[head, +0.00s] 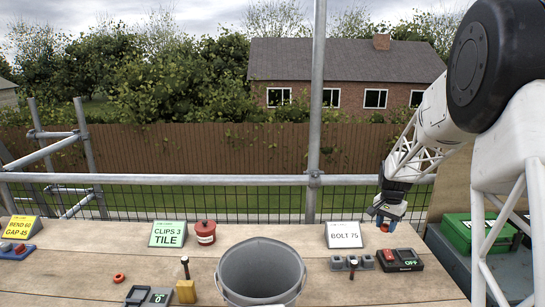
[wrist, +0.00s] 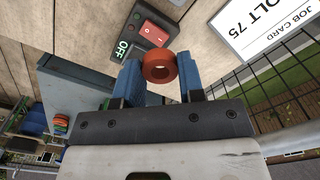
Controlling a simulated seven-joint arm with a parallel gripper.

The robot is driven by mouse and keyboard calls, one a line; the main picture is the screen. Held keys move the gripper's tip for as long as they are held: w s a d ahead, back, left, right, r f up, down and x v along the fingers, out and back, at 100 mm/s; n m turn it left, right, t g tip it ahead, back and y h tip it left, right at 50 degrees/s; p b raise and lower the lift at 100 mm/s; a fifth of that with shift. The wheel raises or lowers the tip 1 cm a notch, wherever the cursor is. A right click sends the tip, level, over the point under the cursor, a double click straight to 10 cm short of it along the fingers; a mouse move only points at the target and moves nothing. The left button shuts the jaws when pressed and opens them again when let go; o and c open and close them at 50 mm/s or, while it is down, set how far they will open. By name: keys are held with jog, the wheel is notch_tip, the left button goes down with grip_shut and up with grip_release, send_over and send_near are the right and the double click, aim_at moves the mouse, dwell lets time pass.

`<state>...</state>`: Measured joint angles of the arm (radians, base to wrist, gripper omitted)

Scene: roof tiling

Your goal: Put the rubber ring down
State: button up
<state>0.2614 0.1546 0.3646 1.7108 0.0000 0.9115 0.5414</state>
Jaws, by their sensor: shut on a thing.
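My gripper (head: 385,213) hangs above the right back part of the wooden bench in the head view. In the wrist view its two blue fingers (wrist: 161,82) are shut on an orange-red rubber ring (wrist: 158,57), which sits between the fingertips with its hole showing. In the head view the held ring (head: 384,228) is a small orange spot below the fingers, partly hidden. A similar small red ring (head: 119,278) lies on the bench at the front left.
A switch box marked OFF (head: 401,260) stands near my gripper, and also shows in the wrist view (wrist: 150,34). The BOLT 75 card (head: 344,235), small grey blocks (head: 351,263) and a grey bucket (head: 261,272) stand to its left. A green case (head: 477,233) is at right. Scaffold rails run behind.

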jog(key=w+a+r+n, duration=0.4)
jog(key=a, duration=0.6)
jog(key=w+a+r+n, duration=0.4)
jog(key=w+a+n, duration=0.1)
jog(key=a, duration=0.5)
jog(key=shift+w+a, duration=0.2)
jog(key=s+a+f, duration=0.4)
jog(key=s+a, duration=0.1)
jog(key=a, duration=0.8)
jog(key=s+a+f, duration=0.5)
jog(key=a, duration=0.8)
jog(key=s+a+f, duration=0.4)
jog(key=s+a, duration=0.1)
jog(key=a, duration=0.9)
jog(key=shift+s+f, duration=0.2)
jog(key=shift+f, duration=0.1)
jog(key=shift+f, duration=0.15)
jog(key=shift+f, duration=2.35)
